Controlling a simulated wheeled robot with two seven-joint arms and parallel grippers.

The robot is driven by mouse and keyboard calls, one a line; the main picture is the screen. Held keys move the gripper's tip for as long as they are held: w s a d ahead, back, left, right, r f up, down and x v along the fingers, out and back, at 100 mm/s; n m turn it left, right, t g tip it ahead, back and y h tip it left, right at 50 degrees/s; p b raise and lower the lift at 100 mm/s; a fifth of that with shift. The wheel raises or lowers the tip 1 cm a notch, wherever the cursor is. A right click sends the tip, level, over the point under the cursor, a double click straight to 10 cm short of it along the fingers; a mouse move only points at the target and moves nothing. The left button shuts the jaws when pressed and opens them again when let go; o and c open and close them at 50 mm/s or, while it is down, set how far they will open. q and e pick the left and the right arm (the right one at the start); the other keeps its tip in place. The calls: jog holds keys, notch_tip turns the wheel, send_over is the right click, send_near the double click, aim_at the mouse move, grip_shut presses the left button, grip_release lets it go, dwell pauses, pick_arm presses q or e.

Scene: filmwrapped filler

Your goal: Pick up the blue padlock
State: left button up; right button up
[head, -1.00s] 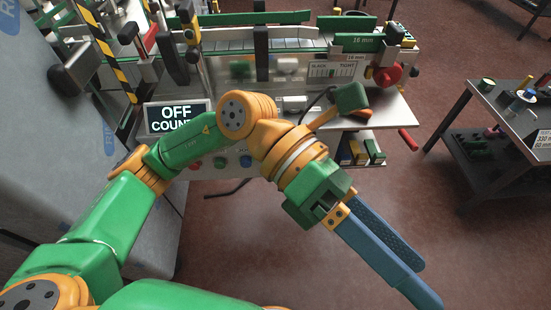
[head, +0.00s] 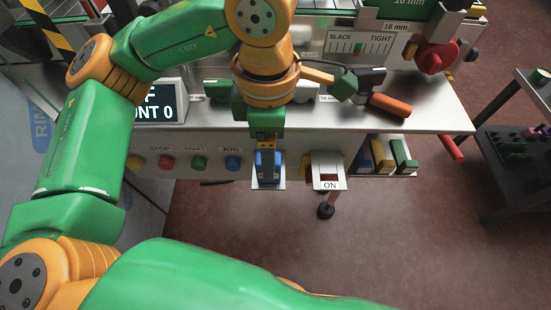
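My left gripper (head: 268,170) is seen nearly end-on at the front of the machine, beneath its orange wrist. Its blue fingers are strongly foreshortened, and the gap between them cannot be made out. They are over a small pale plate (head: 258,185) at the front edge. A blue patch shows there, but I cannot separate a blue padlock from the blue fingers. No blue padlock is clearly visible elsewhere. My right gripper is not in view.
A plate marked ON with a red switch (head: 328,178) is just right of the gripper. Coloured binders (head: 384,155) hang further right. STOP, START and JOG buttons (head: 200,163) line the front panel to the left. An orange-handled tool (head: 390,105) lies on the worktop.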

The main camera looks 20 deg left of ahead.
pick_arm(q)
jog(key=shift+s+f, duration=0.15)
jog(key=shift+f, duration=0.3)
jog(key=f, duration=0.1)
jog(key=f+p, duration=0.1)
jog(key=f, duration=0.3)
jog(key=shift+w+a+f+p, duration=0.25)
jog(key=shift+w+p, duration=0.05)
jog(key=shift+f, duration=0.35)
grip_shut()
